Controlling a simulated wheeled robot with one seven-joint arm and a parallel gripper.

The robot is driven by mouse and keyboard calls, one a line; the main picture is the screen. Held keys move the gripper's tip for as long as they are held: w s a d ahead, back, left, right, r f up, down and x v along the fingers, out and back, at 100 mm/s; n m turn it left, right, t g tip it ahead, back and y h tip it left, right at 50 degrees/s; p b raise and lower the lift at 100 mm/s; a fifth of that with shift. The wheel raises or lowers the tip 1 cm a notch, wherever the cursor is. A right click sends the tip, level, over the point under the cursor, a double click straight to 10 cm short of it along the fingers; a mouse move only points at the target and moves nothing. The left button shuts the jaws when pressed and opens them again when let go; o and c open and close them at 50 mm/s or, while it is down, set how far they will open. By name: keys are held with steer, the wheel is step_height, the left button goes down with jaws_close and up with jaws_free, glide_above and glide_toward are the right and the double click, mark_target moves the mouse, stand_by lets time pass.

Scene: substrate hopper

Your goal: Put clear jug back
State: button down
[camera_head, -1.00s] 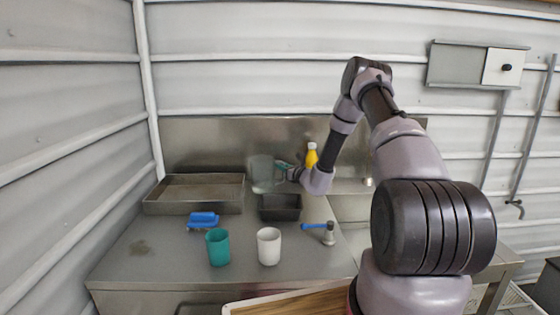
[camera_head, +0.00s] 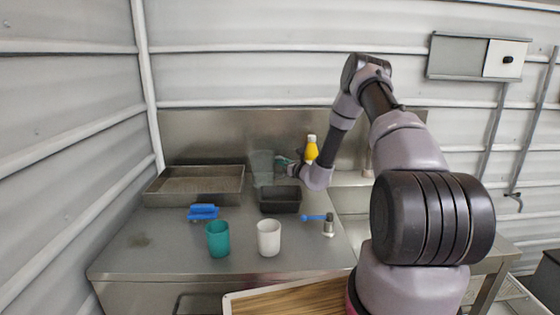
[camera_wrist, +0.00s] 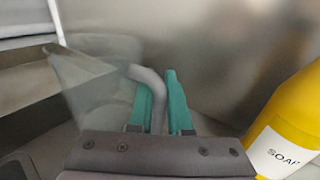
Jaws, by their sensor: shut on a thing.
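The clear jug (camera_head: 262,167) is at the back of the steel counter, between the metal tray and the yellow soap bottle. It looks upright in the head view. In the wrist view the see-through jug (camera_wrist: 92,75) is at the left, with its grey handle between the teal fingers. My gripper (camera_head: 283,164) is shut on the jug's handle; its fingers also show in the wrist view (camera_wrist: 160,100). I cannot tell whether the jug's base touches the counter, as the black bin partly hides that area.
A metal tray (camera_head: 160,199) stands left of the jug. A black bin (camera_head: 280,206) is in front of it. A yellow soap bottle (camera_head: 311,151) stands close on the right. A blue brush (camera_head: 203,212), teal cup (camera_head: 218,240), white cup (camera_head: 268,239) and blue-handled tool (camera_head: 328,225) lie nearer.

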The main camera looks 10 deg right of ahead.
steer(key=shift+f, duration=0.25)
steer(key=c, duration=0.8)
jaws_free()
steer(key=shift+o, duration=0.2)
steer(key=v, duration=1)
steer(key=s+a+r+n+g+y, duration=0.2)
steer(key=a+r+n+y, duration=0.15)
steer(key=r, duration=0.35)
steer(key=s+a+r+n+g+y, duration=0.2)
steer(key=a+r+n+g+y, duration=0.15)
steer(key=a+r, duration=0.2)
steer(key=s+a+r+n+g, duration=0.6)
steer(key=s+a+r+n, duration=0.1)
steer(key=s+r+n, duration=0.4)
steer(key=s+d+r+n+g+h, duration=0.1)
steer(key=s+r+n+h, duration=0.2)
steer(key=s, duration=0.5)
steer(key=s+d+r+n+g+h, duration=0.1)
steer(key=s+r+n+g+h, duration=0.15)
steer(key=s, duration=0.55)
steer(key=s+d+r+n+t+h, duration=0.4)
steer(key=s+d+r+t+h, duration=0.1)
steer(key=s+d, duration=0.3)
steer(key=shift+s+d+t+h, duration=0.25)
steer(key=shift+t+h, duration=0.05)
steer(key=shift+h, duration=0.35)
